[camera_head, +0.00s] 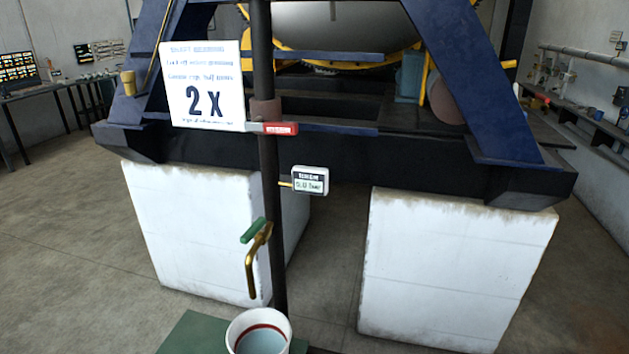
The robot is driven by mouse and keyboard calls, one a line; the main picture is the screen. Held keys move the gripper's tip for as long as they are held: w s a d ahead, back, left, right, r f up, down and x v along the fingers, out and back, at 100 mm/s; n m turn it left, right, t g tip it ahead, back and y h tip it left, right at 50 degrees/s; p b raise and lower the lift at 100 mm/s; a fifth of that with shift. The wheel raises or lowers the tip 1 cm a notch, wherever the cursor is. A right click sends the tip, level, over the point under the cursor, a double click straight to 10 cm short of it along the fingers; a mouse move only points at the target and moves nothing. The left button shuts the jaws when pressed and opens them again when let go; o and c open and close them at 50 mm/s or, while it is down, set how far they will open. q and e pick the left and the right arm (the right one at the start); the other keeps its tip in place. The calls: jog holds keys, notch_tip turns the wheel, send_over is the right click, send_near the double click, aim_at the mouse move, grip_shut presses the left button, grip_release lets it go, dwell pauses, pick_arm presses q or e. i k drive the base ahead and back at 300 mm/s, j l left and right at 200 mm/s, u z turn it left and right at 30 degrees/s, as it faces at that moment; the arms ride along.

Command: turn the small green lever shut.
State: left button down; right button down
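The small green lever (253,230) sits on a brass tap (257,262) that branches from a dark vertical pipe (270,190). The lever slants, its left end lower than its right end. The brass spout curves down and its mouth hangs above a white bucket (240,327). The bucket has a dark red band inside and pale bluish contents. I cannot make out any stream between spout and bucket. Neither of my grippers is in view.
A red-handled valve (273,128) and a small gauge display (310,181) are on the pipe. A white "2 X" sign (203,86) hangs left of it. White blocks (450,265) support a dark blue frame (340,165). The bucket stands on a green surface (190,335). Floor at left is clear.

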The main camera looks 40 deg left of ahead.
aim_at(258, 225)
jog(key=u, duration=1.55)
